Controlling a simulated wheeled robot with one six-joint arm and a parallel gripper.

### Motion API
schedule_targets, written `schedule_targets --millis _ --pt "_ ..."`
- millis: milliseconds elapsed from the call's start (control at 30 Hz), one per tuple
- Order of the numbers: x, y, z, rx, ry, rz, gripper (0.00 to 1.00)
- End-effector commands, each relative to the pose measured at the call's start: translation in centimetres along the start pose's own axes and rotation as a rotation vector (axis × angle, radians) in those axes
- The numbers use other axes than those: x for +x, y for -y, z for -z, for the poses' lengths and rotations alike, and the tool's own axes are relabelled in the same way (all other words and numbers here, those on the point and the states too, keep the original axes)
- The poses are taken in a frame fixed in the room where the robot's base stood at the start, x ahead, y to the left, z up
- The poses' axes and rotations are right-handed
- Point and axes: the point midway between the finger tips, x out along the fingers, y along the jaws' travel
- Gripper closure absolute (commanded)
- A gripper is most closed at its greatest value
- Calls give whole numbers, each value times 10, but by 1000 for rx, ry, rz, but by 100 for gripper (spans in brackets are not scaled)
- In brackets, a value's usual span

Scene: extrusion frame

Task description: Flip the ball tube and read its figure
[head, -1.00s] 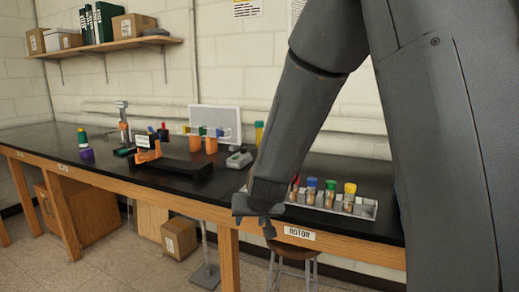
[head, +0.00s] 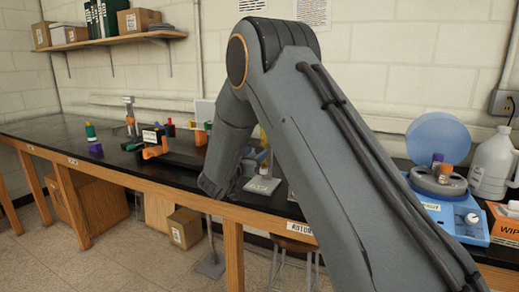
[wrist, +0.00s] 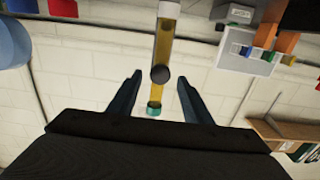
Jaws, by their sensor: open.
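The ball tube (wrist: 166,45) is clear with yellow liquid, a teal cap (wrist: 154,109) and a dark ball (wrist: 160,74) partway along. The wrist view looks upside down, so the teal cap seems to be the upper end. A white end piece shows at the picture's top edge. My gripper (wrist: 160,77) is open, with one finger on each side of the tube in the picture; gaps show on both sides, and I cannot tell the depth. In the head view my arm hides most of the tube. Any figure on the tube is not readable.
A grey labelled plate (head: 262,185) lies at the bench's front edge beside my gripper. An orange-and-black device (head: 155,150) stands to the left. A blue centrifuge (head: 437,150) and a white jug (head: 492,165) stand at the right. A shelf (head: 110,40) hangs on the wall.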

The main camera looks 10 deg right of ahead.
Motion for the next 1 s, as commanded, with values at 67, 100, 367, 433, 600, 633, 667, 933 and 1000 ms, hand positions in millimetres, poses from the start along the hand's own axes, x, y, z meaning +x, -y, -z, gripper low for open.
schedule_targets --millis 67,100,367,433,600,633,667,933,1000 --pt "13 -1 1 0 0 -2 55" --pt "19 -1 1 1 1 -2 55" --pt "39 0 0 0 1 1 55" --pt "41 0 0 1 1 1 55" --pt "41 0 0 1 1 2 55" --pt "41 0 0 1 1 2 55" --pt "40 0 0 1 1 2 60" --pt "40 0 0 1 1 2 100" --pt "40 0 0 1 1 2 100"
